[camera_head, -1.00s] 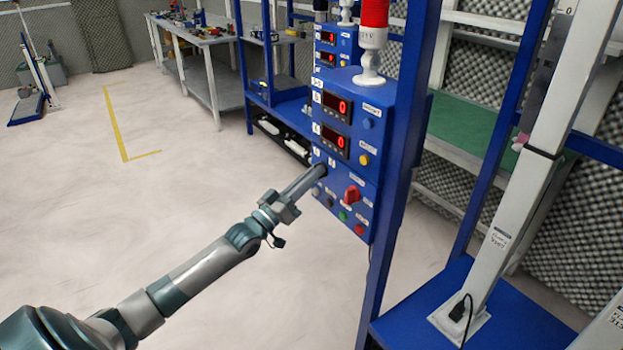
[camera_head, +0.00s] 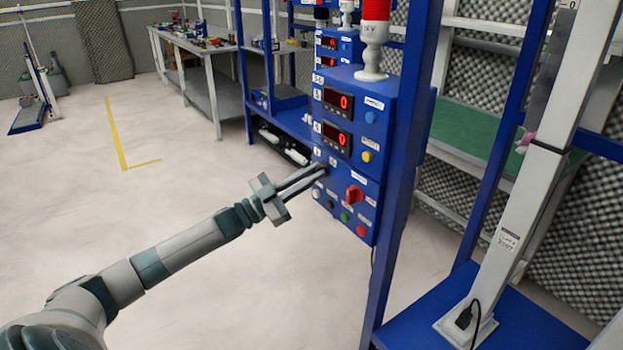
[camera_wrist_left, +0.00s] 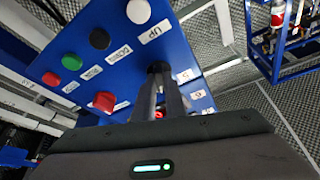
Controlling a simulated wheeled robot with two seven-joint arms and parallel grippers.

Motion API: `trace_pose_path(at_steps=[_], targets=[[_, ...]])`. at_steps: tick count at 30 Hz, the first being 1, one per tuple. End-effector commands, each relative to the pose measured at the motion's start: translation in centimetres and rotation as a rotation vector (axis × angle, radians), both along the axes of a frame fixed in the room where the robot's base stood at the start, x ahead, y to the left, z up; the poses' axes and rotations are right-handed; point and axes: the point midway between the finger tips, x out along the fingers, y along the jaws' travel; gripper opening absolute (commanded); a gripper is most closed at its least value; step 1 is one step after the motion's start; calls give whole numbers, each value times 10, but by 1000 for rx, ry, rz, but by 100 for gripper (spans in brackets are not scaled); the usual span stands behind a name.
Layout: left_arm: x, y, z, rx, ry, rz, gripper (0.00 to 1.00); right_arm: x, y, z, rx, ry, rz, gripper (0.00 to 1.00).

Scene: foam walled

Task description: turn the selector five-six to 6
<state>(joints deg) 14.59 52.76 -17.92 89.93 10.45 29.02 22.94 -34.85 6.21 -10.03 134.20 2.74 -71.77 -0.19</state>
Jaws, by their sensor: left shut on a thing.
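The blue control panel (camera_head: 375,188) stands in the middle of the head view. My left gripper (camera_head: 322,170) reaches its left side and is shut on a small dark selector knob, mostly hidden by the fingers. In the left wrist view the dark selector (camera_wrist_left: 158,68) shows between the fingertips, with labels "5" (camera_wrist_left: 184,76) and "6" (camera_wrist_left: 198,95) beside it. The knob's exact pointing direction cannot be told. My right gripper is not in view.
A red knob (camera_head: 354,194) and several push buttons, including a green one (camera_head: 345,217), sit close to the gripper. Two red displays (camera_head: 338,101) are above. A blue post (camera_head: 407,160) stands right of the panel. Open floor (camera_head: 150,200) lies to the left.

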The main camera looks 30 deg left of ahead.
Motion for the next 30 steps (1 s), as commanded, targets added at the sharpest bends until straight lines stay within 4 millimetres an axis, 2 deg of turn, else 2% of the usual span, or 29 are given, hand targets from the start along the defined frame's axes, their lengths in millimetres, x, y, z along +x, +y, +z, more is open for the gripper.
trace_pose_path(at_steps=[9,23,24,25,30], targets=[[0,0,-1,115,-44,1,0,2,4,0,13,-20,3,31],[0,0,-1,130,-52,0,0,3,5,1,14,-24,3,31],[0,0,-1,130,-52,0,20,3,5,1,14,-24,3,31],[0,0,-1,130,-52,0,28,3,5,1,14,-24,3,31],[0,0,0,128,-52,0,30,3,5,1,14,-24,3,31]])
